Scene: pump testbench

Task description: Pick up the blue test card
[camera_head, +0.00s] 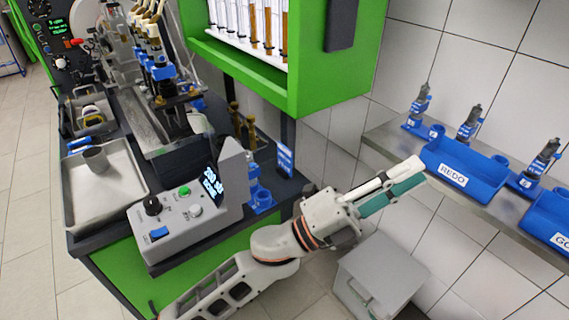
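A small blue card with white lettering (285,158) stands upright at the right edge of the dark bench top, beside a dark post. My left gripper (417,172) is to the right of it and apart from it, over the floor, pointing right toward the wall shelf. It shows one white finger and a teal part lying close along it. I cannot tell whether the teal part is a finger or something held. My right gripper is not in view.
A grey control box (190,215) and a metal tray (103,182) sit on the bench. A green cabinet (318,75) overhangs the bench. A blue REDO bin (464,168) is on the wall shelf. A grey box (382,268) stands below my gripper.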

